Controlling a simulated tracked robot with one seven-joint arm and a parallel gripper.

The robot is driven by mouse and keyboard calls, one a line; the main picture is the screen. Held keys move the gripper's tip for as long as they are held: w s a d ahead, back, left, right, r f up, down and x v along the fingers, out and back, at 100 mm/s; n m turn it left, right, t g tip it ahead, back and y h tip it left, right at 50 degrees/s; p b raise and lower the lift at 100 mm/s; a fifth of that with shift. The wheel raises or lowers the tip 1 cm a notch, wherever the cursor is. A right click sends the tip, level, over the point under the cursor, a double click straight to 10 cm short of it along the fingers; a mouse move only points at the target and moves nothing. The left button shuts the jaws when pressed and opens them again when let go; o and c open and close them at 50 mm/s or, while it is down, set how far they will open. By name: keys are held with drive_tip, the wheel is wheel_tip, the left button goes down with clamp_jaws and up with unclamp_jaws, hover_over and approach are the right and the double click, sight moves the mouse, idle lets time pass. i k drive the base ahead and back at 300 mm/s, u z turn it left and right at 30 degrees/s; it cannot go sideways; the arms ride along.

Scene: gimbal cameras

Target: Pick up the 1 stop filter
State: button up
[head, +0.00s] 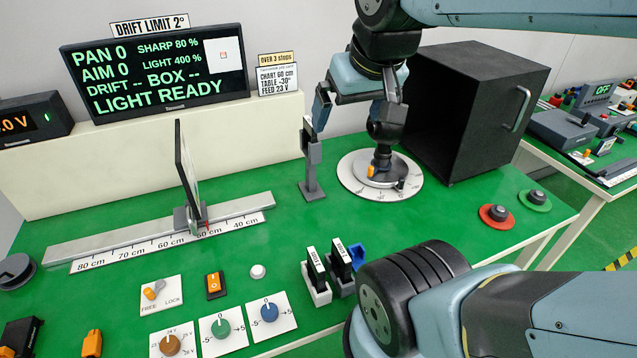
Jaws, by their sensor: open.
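Two upright dark filters with white label strips stand in small holders at the front centre of the green bench. The left filter (316,268) is in a white holder and the right filter (341,255) is in a grey one. Their lettering is too small to tell surely which is the 1 stop filter. My gripper (350,108) is open, its fingers spread, well behind and above both filters. It is between a grey post stand (312,180) and the black camera (385,130) on the round dial. I see nothing held between the fingers.
A blue piece (357,256) is right beside the right filter. My own arm link fills the lower right, close to the holders. A rail (110,235) with an upright chart (186,170) lies left. Dials stand in front, and a black box (475,110) at the back right.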

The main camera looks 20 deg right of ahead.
sight(309, 135)
drive_tip(key=z, duration=0.55)
drive_tip(key=k, duration=1.3)
drive_tip(key=z, duration=0.3)
drive_tip(key=i, duration=0.75)
drive_tip(key=z, duration=0.25)
